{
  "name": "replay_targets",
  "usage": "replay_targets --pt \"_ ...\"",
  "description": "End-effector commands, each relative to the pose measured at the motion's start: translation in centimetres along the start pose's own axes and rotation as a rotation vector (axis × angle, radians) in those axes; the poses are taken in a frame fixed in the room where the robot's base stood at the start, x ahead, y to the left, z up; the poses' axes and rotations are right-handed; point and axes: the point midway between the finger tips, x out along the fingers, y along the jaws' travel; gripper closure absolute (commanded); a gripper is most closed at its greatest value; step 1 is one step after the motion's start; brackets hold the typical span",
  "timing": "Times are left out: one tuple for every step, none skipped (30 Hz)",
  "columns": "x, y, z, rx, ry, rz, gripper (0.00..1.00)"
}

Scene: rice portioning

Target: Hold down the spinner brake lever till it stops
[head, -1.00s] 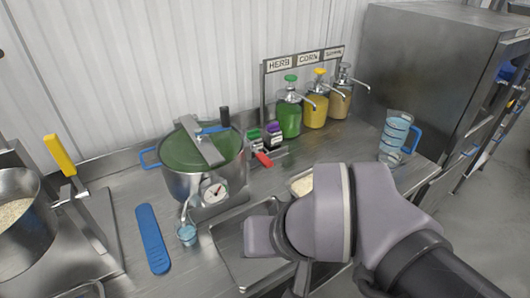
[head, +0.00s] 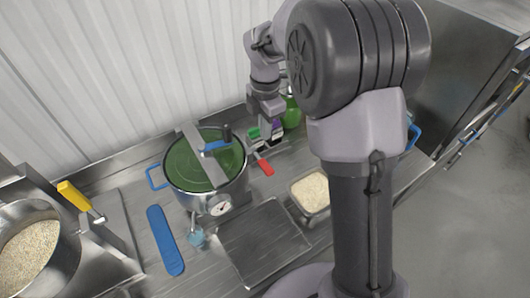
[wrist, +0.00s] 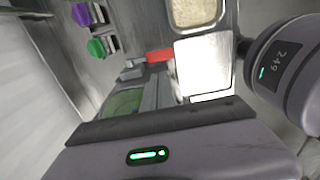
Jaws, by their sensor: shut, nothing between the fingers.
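The spinner (head: 180,194) is a steel pot with a green lid (head: 185,165), a metal bar across it and a blue-and-black crank (head: 216,146). A red brake lever (head: 264,167) sticks out low to its right; it also shows in the wrist view (wrist: 160,55). My gripper (head: 268,118) is shut and empty, pointing down at the back right of the spinner, above and behind the red lever and apart from it. Its fingertips are small and hard to make out in the head view. Whether the lid turns cannot be told.
A steel tray (head: 262,240) and a rice pan (head: 310,190) lie in front. A blue strip (head: 165,240) and a yellow-handled rice pot (head: 28,245) are at left. My arm hides most of the dispensers.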

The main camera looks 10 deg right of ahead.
Motion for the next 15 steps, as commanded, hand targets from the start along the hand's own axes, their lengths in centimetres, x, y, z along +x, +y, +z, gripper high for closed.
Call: replay_targets --pt "0.2 0.0 0.0 0.001 0.0 -0.001 1.0" --pt "0.4 0.0 0.0 0.001 0.0 -0.001 1.0" --pt "0.9 0.0 0.0 0.001 0.0 -0.001 1.0" --pt "1.4 0.0 0.0 0.001 0.0 -0.001 1.0" --pt "1.9 -0.1 0.0 0.001 0.001 -0.002 1.0" --pt "2.7 -0.1 0.0 0.001 0.001 -0.003 1.0" --pt "3.4 -0.1 0.0 0.001 0.002 -0.003 1.0" --pt "4.1 -0.1 0.0 0.001 0.001 -0.003 1.0" --pt "5.0 -0.1 0.0 0.002 0.001 -0.003 1.0" --pt "5.7 -0.1 0.0 0.002 0.001 -0.003 1.0" --pt "6.3 -0.1 0.0 0.002 0.001 -0.004 1.0" --pt "7.2 -0.1 0.0 0.001 0.001 -0.003 1.0" --pt "7.8 -0.1 0.0 0.002 0.002 -0.003 1.0" --pt "8.5 -0.1 0.0 0.002 0.001 -0.002 1.0" --pt "9.4 -0.1 0.0 0.002 0.001 -0.003 1.0"
